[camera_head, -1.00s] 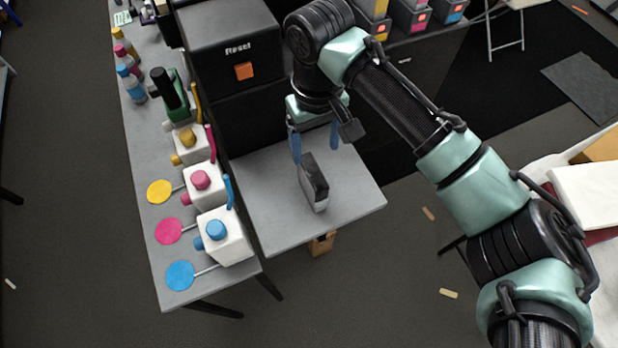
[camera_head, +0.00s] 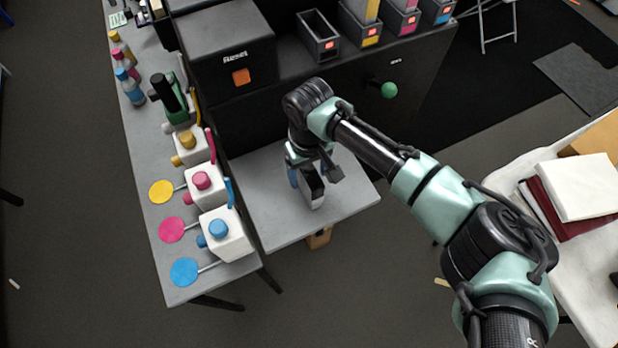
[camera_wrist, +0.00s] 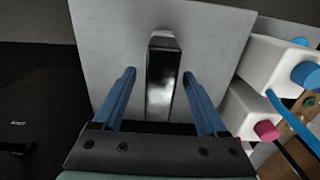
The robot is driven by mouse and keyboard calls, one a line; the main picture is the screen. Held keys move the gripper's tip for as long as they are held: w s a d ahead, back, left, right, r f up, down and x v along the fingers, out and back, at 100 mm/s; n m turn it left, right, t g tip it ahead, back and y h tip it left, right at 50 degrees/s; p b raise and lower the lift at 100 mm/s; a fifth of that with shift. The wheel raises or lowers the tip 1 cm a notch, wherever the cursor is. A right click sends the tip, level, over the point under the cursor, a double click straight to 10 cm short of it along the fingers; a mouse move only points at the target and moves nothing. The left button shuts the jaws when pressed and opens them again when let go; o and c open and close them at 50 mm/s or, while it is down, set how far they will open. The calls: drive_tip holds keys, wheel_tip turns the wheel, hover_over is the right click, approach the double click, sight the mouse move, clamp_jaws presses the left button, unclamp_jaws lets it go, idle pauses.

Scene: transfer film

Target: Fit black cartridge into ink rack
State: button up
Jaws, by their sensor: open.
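The black cartridge (camera_head: 313,190) stands on the grey shelf table (camera_head: 268,215), with a pale side and a dark top. It also shows in the wrist view (camera_wrist: 162,80), between my two blue fingers. My gripper (camera_wrist: 160,90) is open around the cartridge, with a gap on each side. In the head view my gripper (camera_head: 308,180) is low over the cartridge and partly hides it. The ink rack is on top of the black machine at the back. It has an empty dark slot (camera_head: 318,35) at the left, beside slots with yellow (camera_head: 365,24), magenta (camera_head: 402,18) and cyan (camera_head: 438,12) markings.
White ink tanks (camera_head: 226,238) with coloured caps stand left of the shelf table. A black box marked Reset (camera_head: 225,45) stands left of the rack. A green knob (camera_head: 389,90) sticks out from the machine front. Books (camera_head: 572,190) lie on a white table at right.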

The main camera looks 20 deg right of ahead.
drive_tip(key=shift+c, duration=0.3)
clamp_jaws()
drive_tip(key=shift+r, duration=0.1)
